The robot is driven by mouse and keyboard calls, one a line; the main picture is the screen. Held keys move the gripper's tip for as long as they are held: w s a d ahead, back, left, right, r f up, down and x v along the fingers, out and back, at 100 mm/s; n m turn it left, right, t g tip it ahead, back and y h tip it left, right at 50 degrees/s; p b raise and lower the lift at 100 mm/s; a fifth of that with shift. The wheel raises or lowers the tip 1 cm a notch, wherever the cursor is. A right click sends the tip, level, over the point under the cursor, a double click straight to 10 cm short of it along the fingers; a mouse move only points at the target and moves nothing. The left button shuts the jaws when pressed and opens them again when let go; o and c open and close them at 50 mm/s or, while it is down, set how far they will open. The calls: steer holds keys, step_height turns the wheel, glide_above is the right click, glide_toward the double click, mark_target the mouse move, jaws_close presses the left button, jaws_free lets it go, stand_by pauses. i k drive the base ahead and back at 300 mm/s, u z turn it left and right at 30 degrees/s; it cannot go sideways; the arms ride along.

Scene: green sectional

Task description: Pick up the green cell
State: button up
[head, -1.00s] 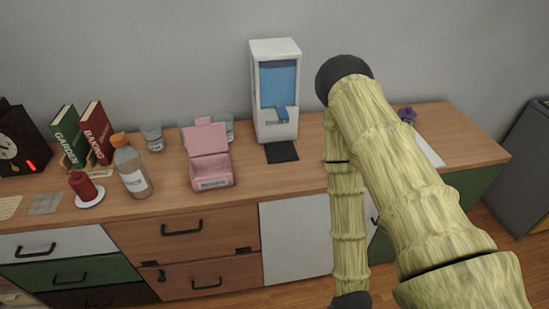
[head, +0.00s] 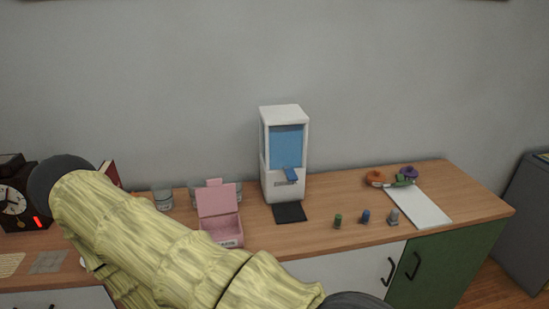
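In the head view, a small green cylinder (head: 337,221), which looks like the green cell, stands upright on the wooden counter, right of the water dispenser. A blue one (head: 365,216) and a grey one (head: 393,216) stand in a row to its right. My gripper is not in view.
A white and blue dispenser (head: 284,155) stands behind a black mat (head: 289,212). An open pink box (head: 220,217) is left of it. Orange (head: 375,178) and purple (head: 409,172) items and a white sheet (head: 420,207) lie right. Counter around the cells is clear.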

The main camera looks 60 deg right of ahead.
mark_target(338, 217)
steer(key=u, duration=0.75)
steer(key=k, duration=1.25)
steer(key=z, duration=1.65)
